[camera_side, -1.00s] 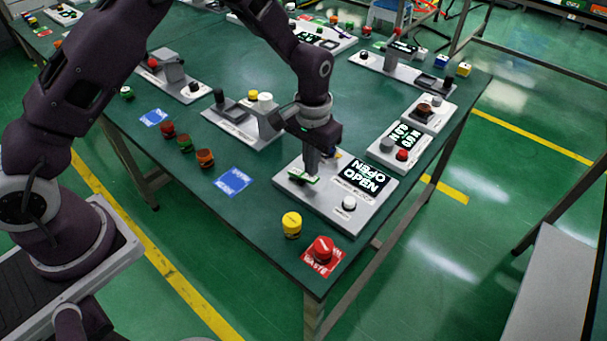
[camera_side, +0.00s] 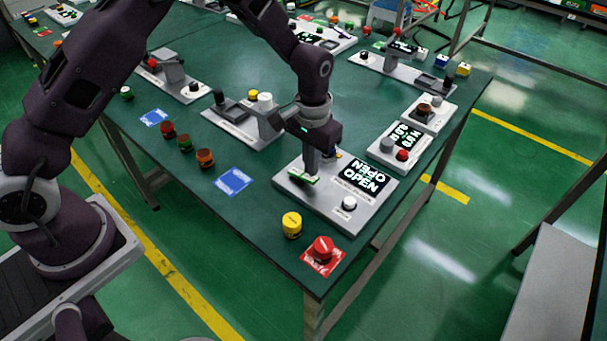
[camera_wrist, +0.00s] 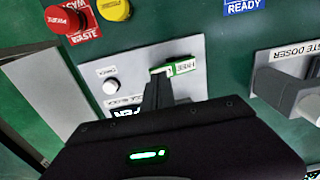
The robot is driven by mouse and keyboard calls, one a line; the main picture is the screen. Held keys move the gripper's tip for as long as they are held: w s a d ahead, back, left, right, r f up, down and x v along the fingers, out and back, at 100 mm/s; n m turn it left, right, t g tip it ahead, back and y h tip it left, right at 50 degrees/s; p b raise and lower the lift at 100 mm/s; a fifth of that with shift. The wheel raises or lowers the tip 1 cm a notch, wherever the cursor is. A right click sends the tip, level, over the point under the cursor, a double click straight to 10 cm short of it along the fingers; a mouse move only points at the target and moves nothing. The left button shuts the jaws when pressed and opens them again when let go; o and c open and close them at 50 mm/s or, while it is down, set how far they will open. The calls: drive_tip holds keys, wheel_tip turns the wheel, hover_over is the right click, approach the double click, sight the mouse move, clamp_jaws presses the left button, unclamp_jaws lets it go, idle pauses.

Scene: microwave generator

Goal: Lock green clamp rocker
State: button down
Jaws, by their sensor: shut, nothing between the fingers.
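The green clamp rocker (camera_side: 304,179) is a small part with green and white faces on the left part of a grey panel (camera_side: 330,201). It also shows in the wrist view (camera_wrist: 180,68), at the fingertips. My gripper (camera_side: 311,174) is shut and empty, pointing down at the rocker. In the wrist view my gripper (camera_wrist: 160,82) reaches the rocker's near edge; I cannot tell whether it touches. The fingers hide part of the rocker and the panel behind it.
A white knob (camera_side: 349,203) sits on the panel's front corner. A yellow cylinder (camera_side: 292,224) and a red one on a red WASTE card (camera_side: 322,249) stand near the table's front corner. A blue card (camera_side: 234,181) lies left. Another grey device (camera_side: 245,118) stands behind left.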

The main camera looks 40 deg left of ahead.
drive_tip(key=shift+f, duration=1.15)
idle(0.5)
drive_tip(key=shift+r, duration=3.55)
